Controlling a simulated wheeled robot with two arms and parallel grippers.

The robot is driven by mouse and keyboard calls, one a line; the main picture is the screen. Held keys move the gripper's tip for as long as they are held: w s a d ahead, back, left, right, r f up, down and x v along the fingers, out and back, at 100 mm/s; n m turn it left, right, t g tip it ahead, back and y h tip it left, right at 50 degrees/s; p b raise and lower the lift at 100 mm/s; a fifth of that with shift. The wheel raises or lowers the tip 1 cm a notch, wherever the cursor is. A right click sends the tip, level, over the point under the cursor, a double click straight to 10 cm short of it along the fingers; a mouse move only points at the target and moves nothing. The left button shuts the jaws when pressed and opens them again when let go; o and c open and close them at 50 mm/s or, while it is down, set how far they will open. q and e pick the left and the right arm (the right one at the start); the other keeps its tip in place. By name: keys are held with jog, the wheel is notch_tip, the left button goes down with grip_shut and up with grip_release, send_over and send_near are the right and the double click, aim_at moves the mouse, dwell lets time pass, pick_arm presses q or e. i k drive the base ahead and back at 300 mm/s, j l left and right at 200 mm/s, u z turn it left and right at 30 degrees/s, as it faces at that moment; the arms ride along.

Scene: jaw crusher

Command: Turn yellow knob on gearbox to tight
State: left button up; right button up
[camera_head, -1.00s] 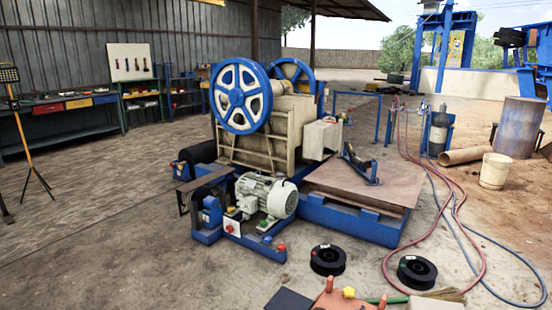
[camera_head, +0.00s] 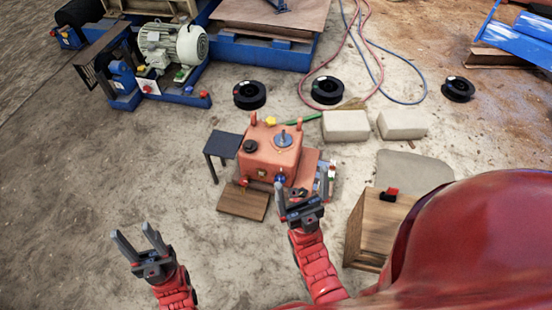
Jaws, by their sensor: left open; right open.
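The orange gearbox (camera_head: 268,160) stands on the ground in the middle of the head view. A yellow knob (camera_head: 270,121) shows at its back left top edge. A smaller yellow part (camera_head: 262,173) shows on its front face. My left gripper (camera_head: 137,237) is open and empty, low at the left, well apart from the gearbox. My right gripper (camera_head: 299,191) is open in front of the gearbox's right side and overlaps it in the picture. I cannot tell whether it touches anything. Part of the gearbox's lower right front is hidden behind it.
A small dark table (camera_head: 223,145) stands left of the gearbox, and a wooden board (camera_head: 243,202) lies before it. Pale blocks (camera_head: 346,125) lie behind right. A wooden crate (camera_head: 372,226) stands at the right. Black wheels (camera_head: 249,94) lie farther back. The ground at left is clear.

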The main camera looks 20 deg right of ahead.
aim_at(270, 122)
jog(key=i+l, duration=0.5)
jog(key=i, duration=0.15)
jog(key=i+l, duration=0.45)
jog(key=i, duration=0.2)
